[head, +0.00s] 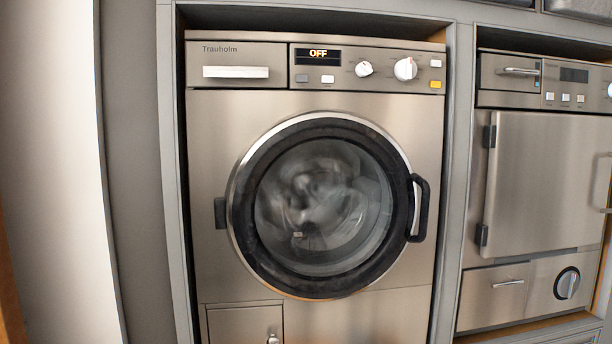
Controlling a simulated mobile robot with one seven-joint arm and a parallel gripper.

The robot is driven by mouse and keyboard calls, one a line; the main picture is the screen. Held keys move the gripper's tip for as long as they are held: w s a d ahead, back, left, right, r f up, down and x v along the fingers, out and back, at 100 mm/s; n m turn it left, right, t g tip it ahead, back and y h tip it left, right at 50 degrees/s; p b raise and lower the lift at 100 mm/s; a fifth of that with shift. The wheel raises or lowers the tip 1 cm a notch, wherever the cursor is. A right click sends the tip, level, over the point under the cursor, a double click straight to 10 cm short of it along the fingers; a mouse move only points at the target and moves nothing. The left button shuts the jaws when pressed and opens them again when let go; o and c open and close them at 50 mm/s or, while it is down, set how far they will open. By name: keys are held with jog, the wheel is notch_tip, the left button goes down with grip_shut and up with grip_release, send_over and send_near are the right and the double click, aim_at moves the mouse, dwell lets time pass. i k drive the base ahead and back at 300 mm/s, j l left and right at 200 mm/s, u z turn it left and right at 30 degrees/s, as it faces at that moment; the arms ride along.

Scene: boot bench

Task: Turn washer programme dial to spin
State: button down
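The washer (215,140) is a brushed-steel front loader labelled Trauholm, set in a grey frame. Its control panel runs along the top, with a display (318,56) reading OFF in orange. Two white round knobs sit right of the display: a smaller knob (364,69) and a larger knob (405,69). The markings around both knobs are too small to read, so I cannot tell which is the programme dial or where each one points exactly. The round door (322,208) is closed. My gripper is not in view.
A drawer front (236,72) is at the panel's left. Small buttons lie under the display and at the right, one yellow (436,85). The door's black handle (420,208) sticks out. A second steel appliance (540,180) stands right. Nothing blocks the panel.

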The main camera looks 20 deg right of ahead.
aim_at(405, 70)
jog(key=k+l, duration=0.1)
jog(key=l, duration=0.9)
jog(key=k+l, duration=0.15)
jog(key=l, duration=0.9)
jog(key=k, duration=0.05)
